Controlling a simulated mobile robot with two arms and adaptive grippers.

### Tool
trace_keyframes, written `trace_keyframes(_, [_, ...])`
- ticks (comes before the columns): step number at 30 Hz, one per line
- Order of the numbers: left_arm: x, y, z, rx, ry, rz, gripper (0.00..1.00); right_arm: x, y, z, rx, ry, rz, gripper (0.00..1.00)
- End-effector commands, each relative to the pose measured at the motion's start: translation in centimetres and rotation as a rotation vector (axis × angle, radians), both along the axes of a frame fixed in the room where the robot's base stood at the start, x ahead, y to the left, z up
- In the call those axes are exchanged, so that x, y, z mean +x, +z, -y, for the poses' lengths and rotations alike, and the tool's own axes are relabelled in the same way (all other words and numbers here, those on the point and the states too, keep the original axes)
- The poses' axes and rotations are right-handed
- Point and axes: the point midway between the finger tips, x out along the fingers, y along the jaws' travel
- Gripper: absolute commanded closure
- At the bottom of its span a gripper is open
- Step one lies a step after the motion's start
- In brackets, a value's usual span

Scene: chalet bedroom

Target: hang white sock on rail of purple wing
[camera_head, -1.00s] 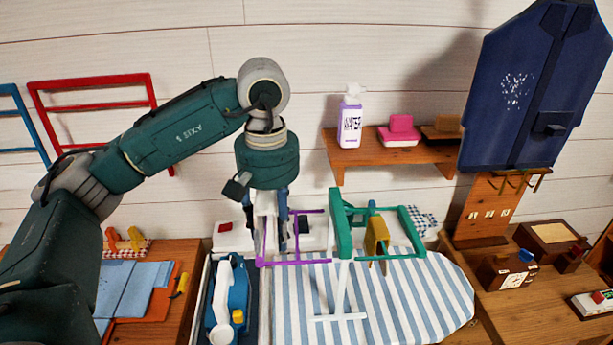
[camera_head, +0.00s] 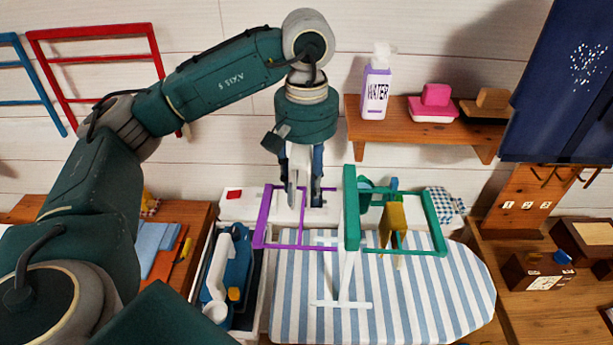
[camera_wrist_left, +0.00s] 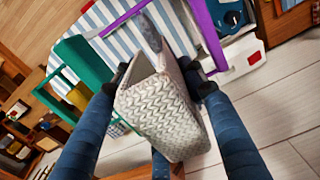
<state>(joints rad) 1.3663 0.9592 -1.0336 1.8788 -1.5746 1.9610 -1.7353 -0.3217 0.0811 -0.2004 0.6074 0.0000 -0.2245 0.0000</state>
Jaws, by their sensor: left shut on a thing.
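My left gripper (camera_head: 305,195) is shut on the white sock (camera_wrist_left: 165,115), which has a knit pattern and hangs open between the fingers in the wrist view. In the head view the sock is partly hidden by the fingers. The purple wing (camera_head: 260,222) is a rail frame on the left of a white-legged rack (camera_head: 345,285). The gripper is at the height of its upper rail; I cannot tell whether the sock touches it. The purple wing also shows in the wrist view (camera_wrist_left: 207,32), beyond the sock. My right gripper is not in view.
The green wing (camera_head: 437,225) is on the rack's right, with a mustard cloth (camera_head: 393,220) on it. The rack stands on a striped ironing board (camera_head: 430,290). A blue-and-white iron (camera_head: 228,265) is at left.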

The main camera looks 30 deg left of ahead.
Motion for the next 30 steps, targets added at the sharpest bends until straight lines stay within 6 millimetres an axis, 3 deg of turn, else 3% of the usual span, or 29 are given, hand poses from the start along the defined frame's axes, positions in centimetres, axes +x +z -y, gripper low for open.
trace_keyframes(10, [0.0,-3.3,0.0,0.001,0.001,0.0,0.8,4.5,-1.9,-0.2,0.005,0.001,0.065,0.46])
trace_keyframes(22, [0.0,-6.5,0.0,0.0,0.0,0.0,0.8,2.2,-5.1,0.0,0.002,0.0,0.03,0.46])
trace_keyframes(30, [0.0,-8.6,0.0,0.0,0.0,0.001,0.8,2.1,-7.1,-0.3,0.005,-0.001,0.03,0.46])
